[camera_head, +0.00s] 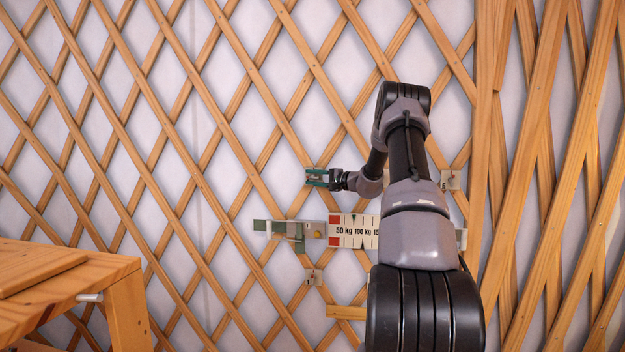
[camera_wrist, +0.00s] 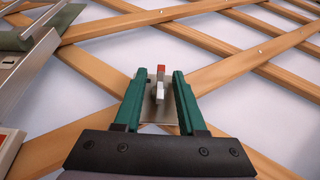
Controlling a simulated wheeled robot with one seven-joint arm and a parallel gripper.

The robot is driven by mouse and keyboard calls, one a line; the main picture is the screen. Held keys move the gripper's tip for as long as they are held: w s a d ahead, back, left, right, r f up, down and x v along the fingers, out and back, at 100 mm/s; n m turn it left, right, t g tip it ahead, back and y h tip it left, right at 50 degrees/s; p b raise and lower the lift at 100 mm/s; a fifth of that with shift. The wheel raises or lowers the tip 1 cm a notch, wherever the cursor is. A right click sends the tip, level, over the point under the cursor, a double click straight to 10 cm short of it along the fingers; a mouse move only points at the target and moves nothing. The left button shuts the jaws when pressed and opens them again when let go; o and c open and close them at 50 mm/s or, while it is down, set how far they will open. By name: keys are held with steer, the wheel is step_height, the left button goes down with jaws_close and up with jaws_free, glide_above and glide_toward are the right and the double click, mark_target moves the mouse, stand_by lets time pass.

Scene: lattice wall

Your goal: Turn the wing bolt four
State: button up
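A wing bolt (camera_wrist: 160,84) with a red end and a pale grey wing stands on a small metal plate (camera_wrist: 158,115) fixed to the wooden lattice. My gripper (camera_wrist: 162,76) has its two green fingers on either side of this bolt, with gaps showing between fingers and bolt. My gripper also shows in the head view (camera_head: 316,178), held up close to the lattice, where it largely hides the bolt. No number can be read on this bolt's plate.
A scale bar (camera_head: 353,231) marked in kg, with a green piece (camera_head: 278,227) at its left, lies below my gripper. Other small plates sit at right (camera_head: 451,180) and below (camera_head: 314,277). A wooden table (camera_head: 60,275) stands at lower left.

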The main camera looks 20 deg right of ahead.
jaws_close()
